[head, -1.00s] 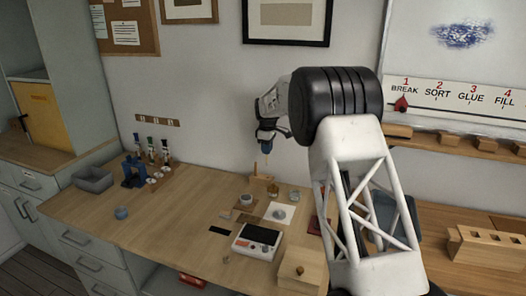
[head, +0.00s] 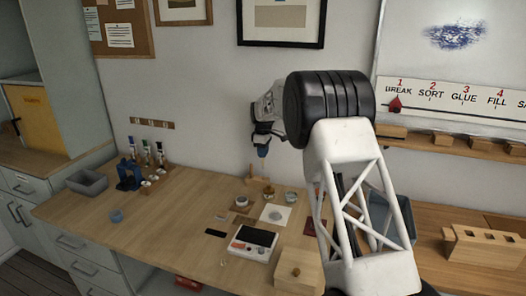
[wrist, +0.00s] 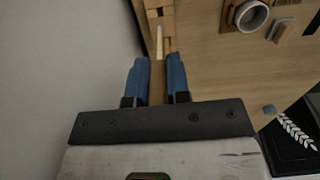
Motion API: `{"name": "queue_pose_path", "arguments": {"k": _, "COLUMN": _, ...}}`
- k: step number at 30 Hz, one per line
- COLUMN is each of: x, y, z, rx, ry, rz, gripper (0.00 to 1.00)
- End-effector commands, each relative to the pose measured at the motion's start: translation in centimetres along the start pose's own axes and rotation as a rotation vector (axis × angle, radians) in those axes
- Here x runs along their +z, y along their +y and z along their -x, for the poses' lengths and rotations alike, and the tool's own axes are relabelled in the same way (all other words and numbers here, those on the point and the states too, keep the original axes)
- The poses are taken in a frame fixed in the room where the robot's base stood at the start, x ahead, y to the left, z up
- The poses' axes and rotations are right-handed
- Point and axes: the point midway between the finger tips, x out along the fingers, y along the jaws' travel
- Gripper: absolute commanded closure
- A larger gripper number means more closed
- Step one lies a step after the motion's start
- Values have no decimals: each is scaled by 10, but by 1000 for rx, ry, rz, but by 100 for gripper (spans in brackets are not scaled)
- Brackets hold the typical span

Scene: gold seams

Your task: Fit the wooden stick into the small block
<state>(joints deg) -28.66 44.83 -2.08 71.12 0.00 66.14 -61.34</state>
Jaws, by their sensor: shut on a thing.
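My gripper (head: 262,150) hangs above the back of the workbench, close to the wall. In the wrist view its two blue fingers (wrist: 159,82) are closed around a thin, pale wooden stick (wrist: 159,42). The stick points away from the gripper toward light wooden blockwork (wrist: 154,5) at the top of the picture. I cannot tell whether its tip touches that wood. In the head view a small wooden block (head: 262,187) with an upright piece stands on the bench below the gripper. A gap shows between fingers and block; the stick is hard to make out there.
Cups and pads lie right beside the block, including a white pad (head: 275,214). A scale-like device (head: 252,243) and a wooden box (head: 298,270) stand nearer. A bottle rack (head: 158,178) is at left. The bench's left middle is mostly clear.

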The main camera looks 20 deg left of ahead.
Motion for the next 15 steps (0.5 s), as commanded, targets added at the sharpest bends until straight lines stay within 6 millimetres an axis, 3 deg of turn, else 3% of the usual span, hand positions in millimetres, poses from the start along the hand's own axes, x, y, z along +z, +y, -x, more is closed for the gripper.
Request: {"name": "queue_pose_path", "arguments": {"k": 15, "x": 0, "y": 0, "z": -24, "rx": 1, "ry": 0, "rz": 0, "gripper": 100}}
